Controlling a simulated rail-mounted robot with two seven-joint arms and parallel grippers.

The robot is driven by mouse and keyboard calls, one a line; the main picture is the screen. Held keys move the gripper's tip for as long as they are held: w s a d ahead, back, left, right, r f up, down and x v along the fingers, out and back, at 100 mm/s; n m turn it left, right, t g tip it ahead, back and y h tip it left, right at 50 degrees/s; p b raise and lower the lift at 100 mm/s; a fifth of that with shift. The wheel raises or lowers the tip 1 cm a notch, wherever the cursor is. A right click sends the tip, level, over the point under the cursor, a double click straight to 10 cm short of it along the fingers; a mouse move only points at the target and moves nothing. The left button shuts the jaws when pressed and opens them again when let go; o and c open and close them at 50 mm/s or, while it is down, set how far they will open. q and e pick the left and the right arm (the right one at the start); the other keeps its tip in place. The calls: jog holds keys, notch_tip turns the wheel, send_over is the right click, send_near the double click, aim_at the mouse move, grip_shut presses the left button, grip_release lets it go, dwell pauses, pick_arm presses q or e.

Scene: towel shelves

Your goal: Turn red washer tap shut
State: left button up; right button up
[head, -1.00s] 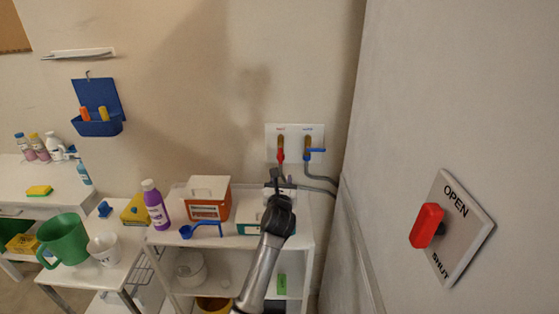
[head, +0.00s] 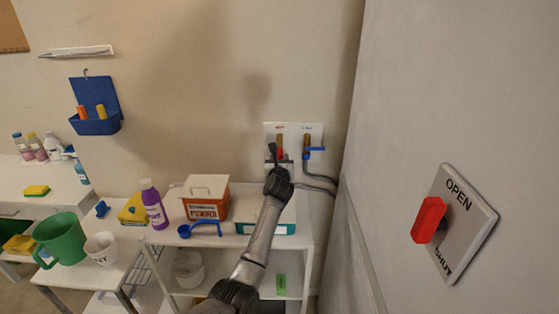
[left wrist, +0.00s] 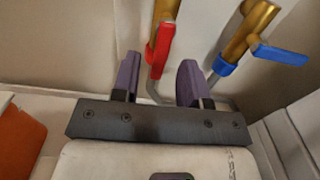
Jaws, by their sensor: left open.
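The red washer tap (head: 280,152) is on a white wall plate, its lever hanging down along the brass pipe. It also shows in the left wrist view (left wrist: 160,48). My left gripper (head: 274,151) is in front of it, partly hiding the lever in the head view. In the left wrist view the open fingers (left wrist: 158,80) stand on either side of the lever's lower end, with visible gaps; I cannot tell how deep the lever reaches between them. My right gripper is not in view.
A blue tap (head: 315,149), its lever crosswise, sits just right of the red one. A powder box (head: 205,207) and purple bottle (head: 154,205) stand on the shelf unit below. A wall panel with a red OPEN/SHUT handle (head: 429,220) is at right.

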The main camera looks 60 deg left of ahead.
pick_arm(q)
jog(key=shift+w+a, duration=0.35)
jog(key=shift+a, duration=0.2)
grip_shut()
